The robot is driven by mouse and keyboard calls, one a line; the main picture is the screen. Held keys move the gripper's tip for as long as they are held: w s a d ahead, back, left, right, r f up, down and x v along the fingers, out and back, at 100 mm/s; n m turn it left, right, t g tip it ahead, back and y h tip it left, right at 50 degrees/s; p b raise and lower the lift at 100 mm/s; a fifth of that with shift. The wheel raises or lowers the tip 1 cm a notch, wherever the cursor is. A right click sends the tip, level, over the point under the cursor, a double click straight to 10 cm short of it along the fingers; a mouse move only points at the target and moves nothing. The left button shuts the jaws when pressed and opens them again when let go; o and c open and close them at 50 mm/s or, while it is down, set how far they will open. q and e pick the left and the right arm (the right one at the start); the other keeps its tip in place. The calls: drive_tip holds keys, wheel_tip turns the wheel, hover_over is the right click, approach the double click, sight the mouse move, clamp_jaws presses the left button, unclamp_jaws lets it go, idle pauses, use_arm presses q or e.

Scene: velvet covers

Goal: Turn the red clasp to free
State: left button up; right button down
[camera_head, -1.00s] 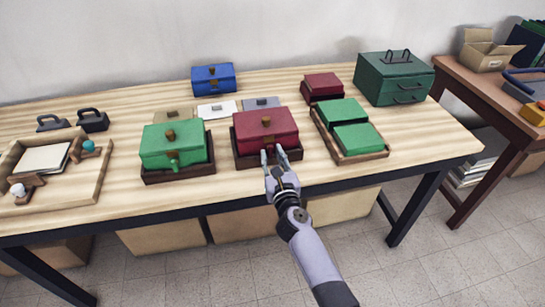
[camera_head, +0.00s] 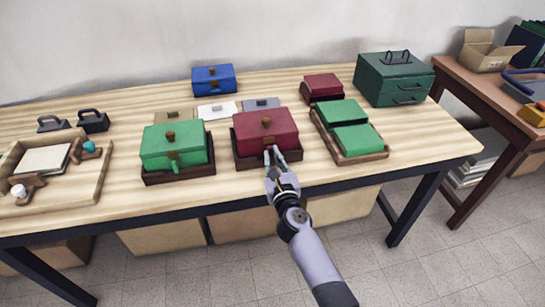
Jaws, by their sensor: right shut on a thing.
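My left gripper is not in view.
A green box (camera_head: 173,142) in a similar tray stands close on the left. A tray (camera_head: 362,158) with two green blocks stands close on the right. A blue box (camera_head: 213,77), a small dark red box (camera_head: 322,86) and a green drawer box (camera_head: 394,80) stand behind.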

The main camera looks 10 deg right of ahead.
drive_tip(key=n+p, duration=0.1)
drive_tip(key=n, duration=0.3)
drive_tip(key=shift+p, duration=0.35)
drive_tip(key=n+p, duration=0.1)
drive_tip(key=n, duration=0.3)
drive_tip(key=shift+n+p, duration=0.3)
drive_tip(key=n+p, duration=0.1)
drive_tip(key=n, duration=0.3)
drive_tip(key=shift+r, duration=0.1)
drive_tip(key=shift+n+p, duration=0.85)
drive_tip(key=shift+n, duration=1.25)
drive_tip(key=c, duration=1.6)
unclamp_jaws()
drive_tip(key=shift+d, duration=0.1)
drive_tip(key=shift+c, duration=0.2)
drive_tip(key=shift+s, duration=0.6)
drive_tip(key=s, duration=1.1)
